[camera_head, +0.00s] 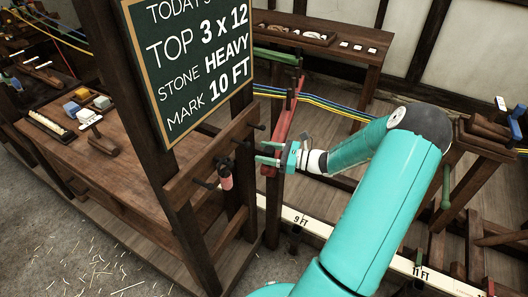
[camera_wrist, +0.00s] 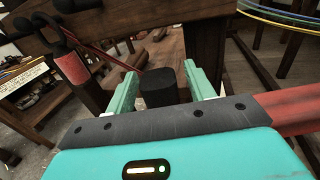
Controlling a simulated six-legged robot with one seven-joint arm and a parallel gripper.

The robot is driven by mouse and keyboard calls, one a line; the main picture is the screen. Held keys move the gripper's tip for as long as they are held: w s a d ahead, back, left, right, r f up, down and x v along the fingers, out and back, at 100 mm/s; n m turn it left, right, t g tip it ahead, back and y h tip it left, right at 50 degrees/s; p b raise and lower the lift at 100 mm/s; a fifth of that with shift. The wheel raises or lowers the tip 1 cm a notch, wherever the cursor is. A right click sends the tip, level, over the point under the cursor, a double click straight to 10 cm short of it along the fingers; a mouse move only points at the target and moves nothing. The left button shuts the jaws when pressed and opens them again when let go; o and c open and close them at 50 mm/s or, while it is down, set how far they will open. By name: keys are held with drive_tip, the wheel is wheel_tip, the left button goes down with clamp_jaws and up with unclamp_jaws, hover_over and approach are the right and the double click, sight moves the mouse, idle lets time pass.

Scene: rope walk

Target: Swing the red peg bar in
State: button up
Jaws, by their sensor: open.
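The red peg bar (camera_head: 286,118) slopes down from the upper right to the lower left beside the wooden post, just beyond the chalkboard. In the wrist view a red length (camera_wrist: 296,106) shows at the right edge, partly hidden by my gripper's body. My gripper (camera_head: 262,153) is at the lower part of the bar, its fingers pointing left. In the wrist view my gripper (camera_wrist: 165,85) is open, with a dark block (camera_wrist: 159,88) between the two teal fingers. I cannot tell whether the block touches them or belongs to the bar.
A chalkboard (camera_head: 190,50) and its wooden frame stand left of my gripper. A pink-handled tool (camera_head: 225,178) hangs on the peg rail. A workbench (camera_head: 85,160) is at left, another table (camera_head: 340,45) behind. Blue and yellow ropes (camera_head: 325,103) run behind the bar.

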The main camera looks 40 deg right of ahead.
drive_tip(key=shift+w+a, duration=0.2)
drive_tip(key=shift+w, duration=0.2)
clamp_jaws()
drive_tip(key=shift+w+a+m+t+h, duration=0.3)
drive_tip(key=shift+w+m+t+h, duration=0.2)
drive_tip(key=shift+w+m+h, duration=0.45)
drive_tip(key=shift+w+a+m+t+h, duration=0.25)
drive_tip(key=shift+w+m+t+h, duration=0.3)
drive_tip(key=shift+h, duration=0.6)
unclamp_jaws()
drive_tip(key=shift+w, duration=0.15)
